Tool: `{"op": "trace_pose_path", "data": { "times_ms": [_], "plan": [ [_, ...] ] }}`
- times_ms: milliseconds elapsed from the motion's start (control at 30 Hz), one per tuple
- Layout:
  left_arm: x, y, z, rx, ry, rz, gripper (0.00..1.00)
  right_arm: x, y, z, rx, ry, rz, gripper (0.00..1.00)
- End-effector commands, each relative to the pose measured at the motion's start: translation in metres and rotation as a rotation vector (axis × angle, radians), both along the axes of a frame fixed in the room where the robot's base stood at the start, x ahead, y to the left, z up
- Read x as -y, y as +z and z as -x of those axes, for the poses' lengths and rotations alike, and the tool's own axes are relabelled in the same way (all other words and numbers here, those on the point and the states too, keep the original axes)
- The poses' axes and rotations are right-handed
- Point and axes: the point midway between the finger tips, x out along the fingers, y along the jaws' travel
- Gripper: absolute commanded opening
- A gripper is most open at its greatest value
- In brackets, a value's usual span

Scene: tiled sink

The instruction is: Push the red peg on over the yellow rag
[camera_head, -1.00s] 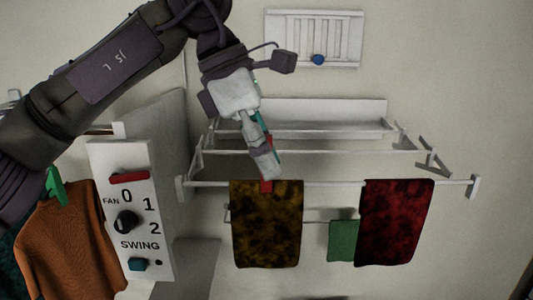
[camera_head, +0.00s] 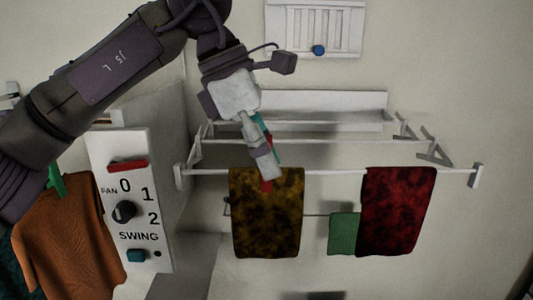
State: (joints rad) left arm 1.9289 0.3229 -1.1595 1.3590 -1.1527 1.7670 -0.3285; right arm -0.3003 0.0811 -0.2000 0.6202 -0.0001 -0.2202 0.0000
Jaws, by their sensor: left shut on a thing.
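The yellow rag (camera_head: 267,220), mottled with dark patches, hangs over the front rail of the white drying rack. My left gripper (camera_head: 265,172) points down at the rag's top edge and is shut on the red peg (camera_head: 266,185). Only the peg's lower tip shows below the fingers, in front of the upper part of the rag. The rest of the peg is hidden by the fingers, so I cannot tell whether its jaws straddle the rag and rail. My right gripper is not in view.
A dark red rag (camera_head: 390,212) and a green cloth (camera_head: 344,234) hang to the right. The drying rack (camera_head: 330,171) has several rails. A control panel (camera_head: 133,200) and an orange garment (camera_head: 68,245) are at left. A vent (camera_head: 314,28) with a blue knob is above.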

Motion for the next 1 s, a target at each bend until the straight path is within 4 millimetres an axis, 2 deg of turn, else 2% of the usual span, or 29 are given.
{"op": "trace_pose_path", "data": {
  "times_ms": [567,600,733,767,1000],
  "plan": [
    [0.0000,-0.0065,0.0000,0.000,0.000,0.000,0.10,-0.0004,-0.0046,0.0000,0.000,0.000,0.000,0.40],
    [0.0000,-0.0065,0.0000,0.000,0.000,0.000,0.34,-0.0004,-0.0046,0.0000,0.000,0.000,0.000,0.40],
    [-0.0001,-0.0065,0.0000,0.000,0.000,0.000,0.56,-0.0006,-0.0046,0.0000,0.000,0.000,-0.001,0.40],
    [-0.0001,-0.0065,0.0000,0.000,0.000,0.000,0.58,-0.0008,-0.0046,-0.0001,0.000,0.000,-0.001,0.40],
    [-0.0001,-0.0065,0.0000,0.000,0.000,0.000,0.58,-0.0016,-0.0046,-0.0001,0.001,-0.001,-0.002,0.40]
  ]
}}
